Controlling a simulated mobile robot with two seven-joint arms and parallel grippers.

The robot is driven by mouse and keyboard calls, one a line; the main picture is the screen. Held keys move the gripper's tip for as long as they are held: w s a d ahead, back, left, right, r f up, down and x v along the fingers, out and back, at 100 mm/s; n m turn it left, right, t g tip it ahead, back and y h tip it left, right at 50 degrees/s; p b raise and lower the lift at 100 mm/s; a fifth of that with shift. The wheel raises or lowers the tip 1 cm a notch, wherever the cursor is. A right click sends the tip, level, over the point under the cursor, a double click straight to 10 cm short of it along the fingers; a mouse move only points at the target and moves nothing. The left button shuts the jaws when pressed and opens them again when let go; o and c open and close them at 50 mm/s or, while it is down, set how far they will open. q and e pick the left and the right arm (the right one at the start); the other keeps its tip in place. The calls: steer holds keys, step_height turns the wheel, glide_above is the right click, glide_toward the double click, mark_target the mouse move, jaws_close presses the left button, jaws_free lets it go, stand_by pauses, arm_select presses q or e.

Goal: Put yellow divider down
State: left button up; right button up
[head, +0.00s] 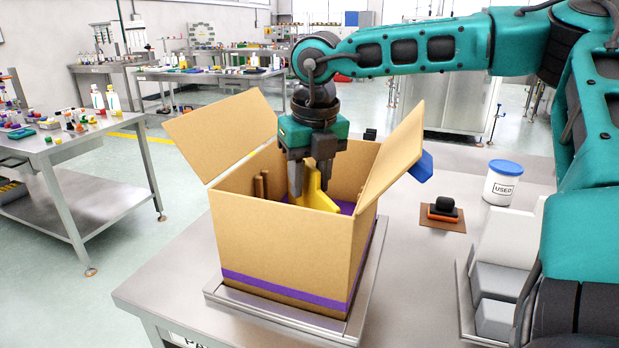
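The yellow divider (317,197) is inside the open cardboard box (275,240), in the right part of its interior. My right gripper (309,180) points straight down into the box. Its two dark fingers stand apart, with the top of the yellow divider showing between them. I cannot tell whether both fingers press on it. The divider's lower edge is hidden by the box's front wall, so I cannot tell whether it touches the bottom. My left gripper is not in view.
The box has raised flaps at left (222,133) and right (391,158), and sits on a metal tray (275,312). Brown pieces (262,186) stand inside it. A blue-lidded white tub (502,184) and a black-and-orange object (444,209) stand at right.

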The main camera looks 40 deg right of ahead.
steer(key=shift+r, duration=0.6)
steer(key=r, duration=0.3)
steer(key=s+r+p, duration=0.1)
steer(key=r, duration=0.7)
steer(key=shift+s+a, duration=0.3)
steer(key=shift+s, duration=0.05)
